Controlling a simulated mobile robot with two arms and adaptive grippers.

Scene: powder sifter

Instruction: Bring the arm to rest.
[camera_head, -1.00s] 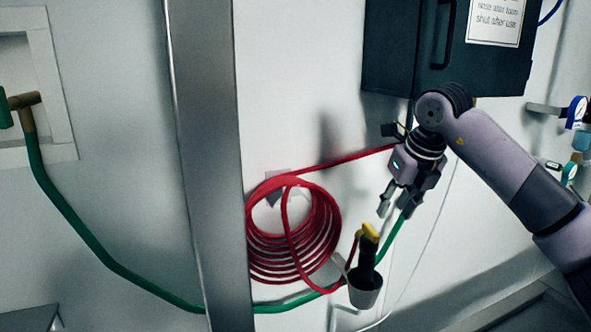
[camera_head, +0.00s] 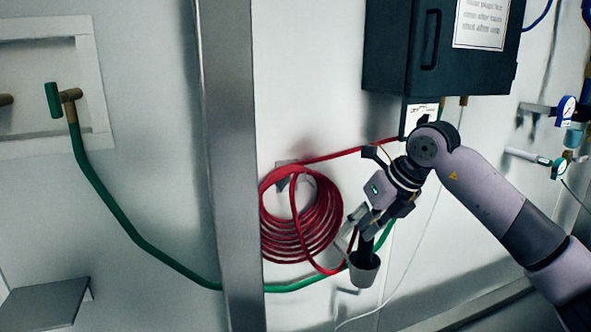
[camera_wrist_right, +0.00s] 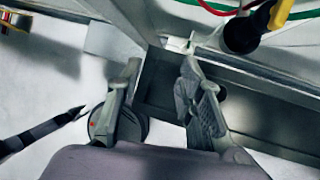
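My right arm comes in from the right, and its gripper (camera_head: 358,228) points down and left in front of the wall, overlapping the top of a small grey cup holder (camera_head: 364,276) in the head view. In the right wrist view the two fingers (camera_wrist_right: 163,85) stand apart with nothing between them. A dark-handled tool with a yellow part (camera_wrist_right: 245,33) is at the upper right there, clear of the fingers. In the head view its upper part is hidden behind the gripper. My left gripper is in neither view.
A coiled red hose (camera_head: 300,220) hangs left of the gripper, with a green hose (camera_head: 150,247) running below. A dark cabinet (camera_head: 440,60) is above the arm. A metal post (camera_head: 230,150) stands further left. Gauges (camera_head: 566,108) are at the right edge.

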